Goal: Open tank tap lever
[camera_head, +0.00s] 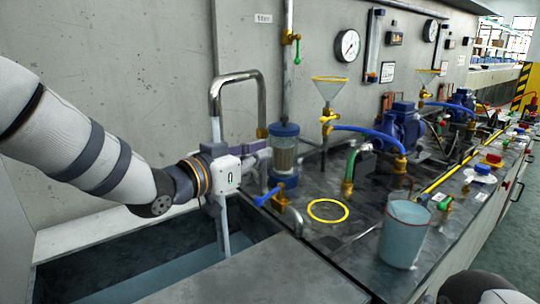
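A blue lever (266,197) sits on a brass tap (281,202) whose spout bends down at the front of the bench, beside the sunken tank (150,275). I take this to be the tank tap lever. My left gripper (255,153) comes in from the left, just above and left of the lever, close to a clear filter with a blue cap (285,145). Its fingers are partly hidden against the filter and pipe, so I cannot tell whether they are open or touching anything. My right gripper is not in view.
A bent metal pipe (242,77) rises behind my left gripper and goes down towards the tank. A translucent bucket (404,234) stands on the bench, right of a yellow ring (328,210). A funnel (329,88), blue pumps (404,122) and hoses crowd the back.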

